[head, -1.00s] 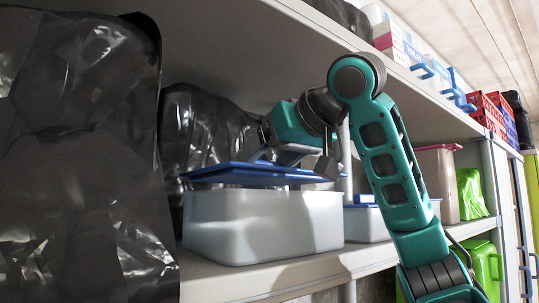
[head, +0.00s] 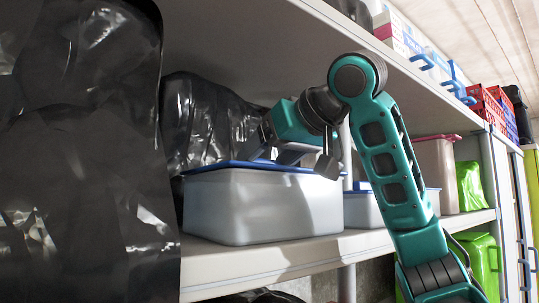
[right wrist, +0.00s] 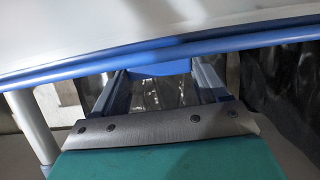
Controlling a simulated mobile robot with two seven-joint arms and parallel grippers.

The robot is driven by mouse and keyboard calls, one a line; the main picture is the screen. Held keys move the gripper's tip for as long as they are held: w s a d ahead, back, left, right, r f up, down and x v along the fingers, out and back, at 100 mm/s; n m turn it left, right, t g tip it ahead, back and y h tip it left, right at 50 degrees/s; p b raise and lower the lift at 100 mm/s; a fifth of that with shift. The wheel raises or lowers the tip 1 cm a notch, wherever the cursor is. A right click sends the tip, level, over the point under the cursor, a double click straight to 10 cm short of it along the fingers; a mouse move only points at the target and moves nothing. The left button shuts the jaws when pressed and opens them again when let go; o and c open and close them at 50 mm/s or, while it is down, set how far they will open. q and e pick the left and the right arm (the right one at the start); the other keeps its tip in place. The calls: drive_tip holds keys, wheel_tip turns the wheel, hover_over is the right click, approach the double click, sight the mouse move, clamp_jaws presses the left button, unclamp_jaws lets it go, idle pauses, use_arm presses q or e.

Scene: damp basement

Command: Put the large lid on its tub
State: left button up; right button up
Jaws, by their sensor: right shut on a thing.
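The large translucent tub (head: 262,212) stands on the shelf in the head view. Its blue lid (head: 222,166) lies along the tub's top rim and looks about level; I cannot tell whether it is pressed down all round. My right gripper (head: 268,150) is at the lid's far side, shut on the lid. In the right wrist view the two fingers (right wrist: 160,75) are on either side of a blue tab at the lid's edge (right wrist: 240,42). The fingers' exact contact is partly hidden. My left gripper is not in view.
A smaller tub (head: 362,211) with a blue lid stands to the right, partly behind my right arm. Black plastic bags (head: 80,150) fill the left and the back. An upper shelf (head: 290,60) hangs above; a shelf post (head: 347,160) stands behind the arm.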

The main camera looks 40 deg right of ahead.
drive_tip(key=shift+f, duration=0.2)
idle(0.4)
drive_tip(key=o, duration=1.1)
drive_tip(key=p+v, duration=0.3)
drive_tip(key=v, duration=1)
